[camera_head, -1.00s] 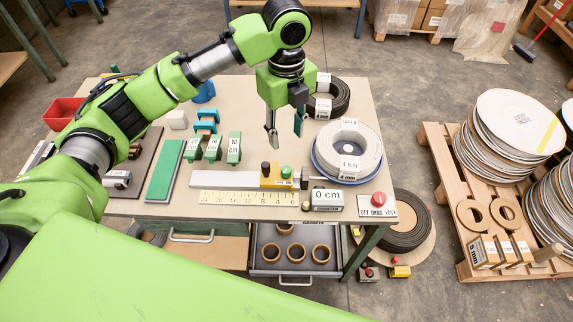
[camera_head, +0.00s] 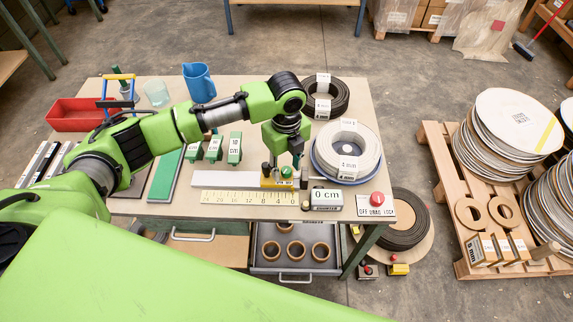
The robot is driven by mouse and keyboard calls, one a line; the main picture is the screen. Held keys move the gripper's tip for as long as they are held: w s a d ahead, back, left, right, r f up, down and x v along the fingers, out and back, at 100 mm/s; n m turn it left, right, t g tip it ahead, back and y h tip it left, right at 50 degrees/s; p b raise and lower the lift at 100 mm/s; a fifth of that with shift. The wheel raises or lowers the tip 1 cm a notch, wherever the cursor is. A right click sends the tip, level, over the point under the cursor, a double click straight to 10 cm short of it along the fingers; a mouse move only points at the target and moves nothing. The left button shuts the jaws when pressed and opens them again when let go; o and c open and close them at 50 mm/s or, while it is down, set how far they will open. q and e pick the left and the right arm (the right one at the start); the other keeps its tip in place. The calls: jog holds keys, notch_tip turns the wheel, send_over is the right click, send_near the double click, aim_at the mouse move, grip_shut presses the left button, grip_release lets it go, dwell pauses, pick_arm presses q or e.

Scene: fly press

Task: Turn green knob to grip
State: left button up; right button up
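The green knob (camera_head: 286,171) sits on the yellow block (camera_head: 269,183) at the right end of the white bar, behind the ruler scale. A dark knob (camera_head: 266,168) stands just left of it. My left gripper (camera_head: 286,165) points down right at the green knob, its fingers partly hidden by the hand and small in view. I cannot tell whether the fingers touch the knob or how far apart they are. My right gripper is not in view.
A counter (camera_head: 326,199) reading 0 cm and a red button (camera_head: 377,199) are at the right front. A white coil (camera_head: 348,146) lies close right of the gripper. Green blocks (camera_head: 214,148) stand to the left. A blue jug (camera_head: 199,82) and red bin (camera_head: 75,115) are farther back.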

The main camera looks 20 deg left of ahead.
pick_arm(q)
grip_shut()
jog(key=shift+r+n+p, duration=0.15)
jog(key=shift+n+p, duration=0.35)
jog(key=shift+p, duration=0.25)
jog(key=n+p, duration=0.7)
jog(key=p, duration=0.1)
jog(key=shift+d+r+p, duration=0.1)
jog(key=shift+p, duration=0.25)
jog(key=shift+w+f+n+p, duration=0.1)
jog(key=shift+f+n+p, duration=0.1)
jog(key=shift+n+p, duration=1.5)
jog(key=shift+n, duration=0.4)
grip_release()
